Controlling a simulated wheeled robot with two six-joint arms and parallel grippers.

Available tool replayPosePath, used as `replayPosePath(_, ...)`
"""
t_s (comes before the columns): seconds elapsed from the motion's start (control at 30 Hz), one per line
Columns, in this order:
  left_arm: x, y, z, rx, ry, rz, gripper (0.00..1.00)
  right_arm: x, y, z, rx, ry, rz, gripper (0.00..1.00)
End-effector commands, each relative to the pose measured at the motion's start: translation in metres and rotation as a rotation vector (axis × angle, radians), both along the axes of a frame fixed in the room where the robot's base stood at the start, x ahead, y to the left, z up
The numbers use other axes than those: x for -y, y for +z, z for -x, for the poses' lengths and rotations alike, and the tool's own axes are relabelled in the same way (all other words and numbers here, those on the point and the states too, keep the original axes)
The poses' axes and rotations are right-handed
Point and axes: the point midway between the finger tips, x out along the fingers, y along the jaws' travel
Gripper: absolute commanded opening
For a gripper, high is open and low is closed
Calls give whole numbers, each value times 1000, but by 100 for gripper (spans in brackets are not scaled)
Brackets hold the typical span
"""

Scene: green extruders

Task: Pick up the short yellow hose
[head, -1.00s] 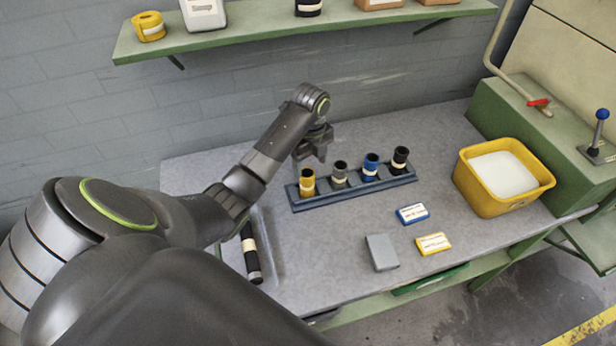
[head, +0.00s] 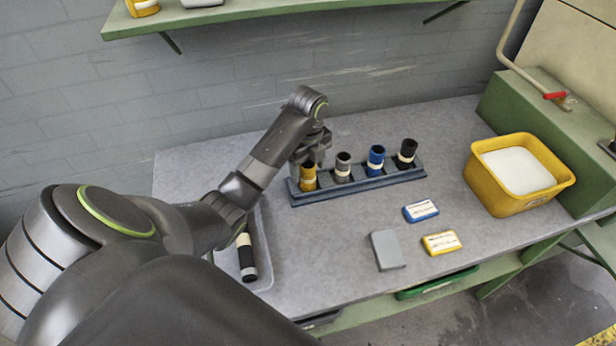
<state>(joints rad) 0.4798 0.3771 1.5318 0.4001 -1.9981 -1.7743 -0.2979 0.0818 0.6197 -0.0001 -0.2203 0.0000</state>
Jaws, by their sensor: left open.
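The short yellow hose (head: 309,180) stands upright in the leftmost place of the dark blue rack (head: 358,187). It has a dark open top and a pale band. My left gripper (head: 309,162) is open at the top of the yellow hose. The fingers overlap the hose in the picture, and I cannot tell whether they touch it. To its right in the rack stand a grey hose (head: 342,169), a blue hose (head: 375,161) and a black hose (head: 406,155). My right gripper is not in view.
A yellow bin (head: 497,198) with white contents stands at the right. A grey box (head: 387,251), a blue-edged card (head: 420,211) and a yellow card (head: 441,243) lie in front of the rack. A black hose (head: 247,258) lies in a tray at the left.

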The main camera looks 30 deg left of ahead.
Motion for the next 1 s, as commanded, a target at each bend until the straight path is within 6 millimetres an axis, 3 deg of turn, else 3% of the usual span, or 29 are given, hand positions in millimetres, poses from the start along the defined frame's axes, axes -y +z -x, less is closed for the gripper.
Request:
replayPosePath(0.07, 0, 0, 0, 0, 0, 0, 62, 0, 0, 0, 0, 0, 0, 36)
replayPosePath(0.47, 0, 0, 0, 0, 0, 0, 10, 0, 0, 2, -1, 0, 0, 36)
replayPosePath(0.77, 0, 3, 0, 0, 0, 0, 10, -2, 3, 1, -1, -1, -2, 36)
replayPosePath(1.0, 0, 24, 0, 0, 0, -1, 10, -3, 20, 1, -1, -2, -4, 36)
